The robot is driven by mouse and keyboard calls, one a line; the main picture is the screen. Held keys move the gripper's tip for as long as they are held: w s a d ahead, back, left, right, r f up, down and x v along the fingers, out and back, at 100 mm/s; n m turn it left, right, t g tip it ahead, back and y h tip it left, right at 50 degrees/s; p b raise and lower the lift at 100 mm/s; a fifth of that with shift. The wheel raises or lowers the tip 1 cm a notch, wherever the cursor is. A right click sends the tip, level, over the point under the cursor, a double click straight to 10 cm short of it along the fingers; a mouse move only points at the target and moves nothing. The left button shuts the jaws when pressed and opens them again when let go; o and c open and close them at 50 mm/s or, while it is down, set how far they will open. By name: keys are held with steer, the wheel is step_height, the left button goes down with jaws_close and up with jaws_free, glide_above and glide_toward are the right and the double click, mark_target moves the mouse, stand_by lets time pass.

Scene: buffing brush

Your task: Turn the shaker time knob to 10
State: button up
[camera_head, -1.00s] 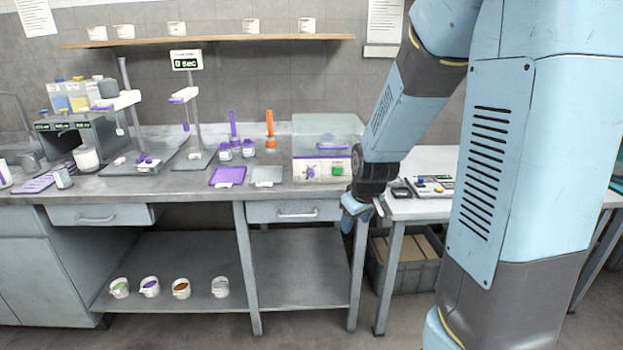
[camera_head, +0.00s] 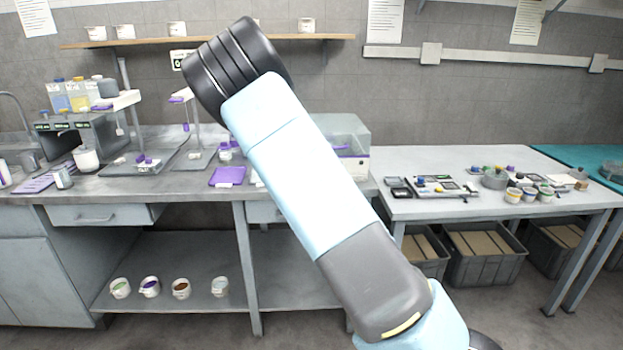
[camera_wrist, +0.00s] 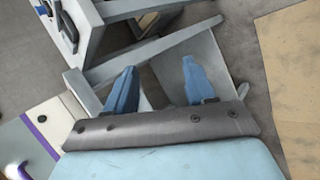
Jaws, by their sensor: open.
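The shaker (camera_head: 352,130), a box with a clear lid and a pale front edged in purple, stands at the right end of the grey bench. In the head view my arm covers most of its front, and its knob is hidden. In the wrist view a pale panel with a purple stripe (camera_wrist: 50,118) shows at the lower left, with a purple knob (camera_wrist: 22,168) cut by the frame edge. My gripper (camera_wrist: 159,68) is open and empty, its two blue fingers apart from the panel. The head view does not show my gripper. The knob's setting cannot be read.
A lower white table (camera_head: 470,206) right of the bench holds small containers and tools. Crates (camera_head: 483,255) stand beneath it. A purple tray (camera_head: 228,176) lies on the bench left of my arm. Stands and a dispenser fill the bench's left side.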

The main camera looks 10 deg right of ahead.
steer(key=w+a+r+n+t+h, duration=0.2)
steer(key=w+r+n+t, duration=0.3)
steer(key=w+n+t, duration=0.4)
steer(key=w+a+r+n+t+y, duration=0.25)
steer(key=a+r+n+y, duration=0.3)
steer(key=a+n, duration=0.55)
steer(key=w, duration=0.4)
steer(key=w+d, duration=0.1)
steer(key=w, duration=0.8)
steer(key=shift+d, duration=0.35)
steer(key=shift+c, duration=0.3)
jaws_close()
